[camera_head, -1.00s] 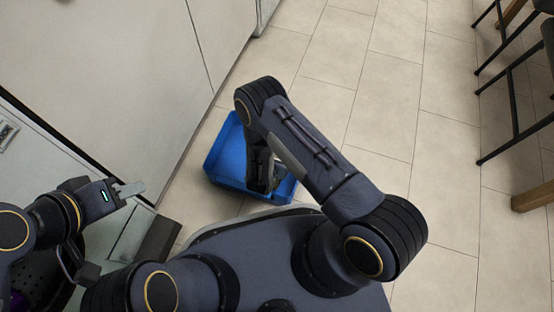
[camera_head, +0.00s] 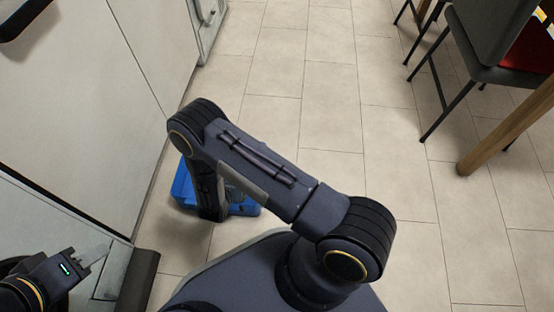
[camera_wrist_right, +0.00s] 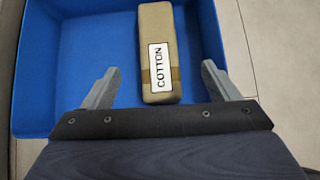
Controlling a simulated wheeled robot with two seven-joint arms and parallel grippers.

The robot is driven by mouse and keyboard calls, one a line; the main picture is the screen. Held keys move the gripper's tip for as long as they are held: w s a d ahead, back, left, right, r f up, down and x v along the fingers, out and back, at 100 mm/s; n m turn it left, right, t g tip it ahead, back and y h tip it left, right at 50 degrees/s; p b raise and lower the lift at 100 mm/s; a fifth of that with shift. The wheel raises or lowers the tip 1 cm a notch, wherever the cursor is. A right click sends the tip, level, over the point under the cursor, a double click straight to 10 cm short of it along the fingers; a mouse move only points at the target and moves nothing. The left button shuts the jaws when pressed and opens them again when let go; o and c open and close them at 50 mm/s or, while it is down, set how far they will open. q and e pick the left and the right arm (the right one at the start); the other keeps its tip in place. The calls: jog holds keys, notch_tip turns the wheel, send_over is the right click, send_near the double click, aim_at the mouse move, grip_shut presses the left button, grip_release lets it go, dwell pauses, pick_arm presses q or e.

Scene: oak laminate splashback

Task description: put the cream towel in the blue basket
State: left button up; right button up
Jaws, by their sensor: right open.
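The blue basket (camera_head: 183,188) stands on the floor beside the cabinet, partly hidden by my right arm in the head view. In the right wrist view the basket (camera_wrist_right: 85,60) fills much of the picture. The cream towel (camera_wrist_right: 155,25), a folded tan-cream block with a band and a COTTON label, lies inside it. My right gripper (camera_wrist_right: 159,72) is open above the basket, its fingers apart on either side of the towel and not touching it. My left gripper (camera_head: 95,258) is at the lower left of the head view, away from the basket; its jaw gap is unclear.
White cabinet fronts (camera_head: 85,110) run along the left, close to the basket. A dark chair (camera_head: 490,45) and a wooden table leg (camera_head: 510,130) stand at the upper right.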

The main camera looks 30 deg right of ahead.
jog(key=s+d+r+m+g, duration=0.1)
jog(key=d+r+m+g, duration=0.1)
jog(key=d+r+m, duration=0.45)
jog(key=s+d+r+m+g, duration=0.1)
jog(key=d+r+m+g, duration=0.15)
jog(key=r, duration=0.75)
jog(key=s+d+r+m+g, duration=0.1)
jog(key=d+r+m, duration=0.45)
jog(key=r, duration=0.25)
jog(key=s+a+r+m+t+y, duration=0.2)
jog(key=s+r+m+y, duration=0.2)
jog(key=s+r+m, duration=0.4)
jog(key=s+a+r+m+t+y, duration=0.1)
jog(key=s+r+m+t+y, duration=0.1)
jog(key=s+r+m+y, duration=0.3)
jog(key=shift+s+a+r+m, duration=0.35)
jog(key=shift+s+r+m, duration=1.5)
jog(key=shift+s, duration=1.35)
jog(key=shift+r+n, duration=0.25)
jog(key=shift+n, duration=0.05)
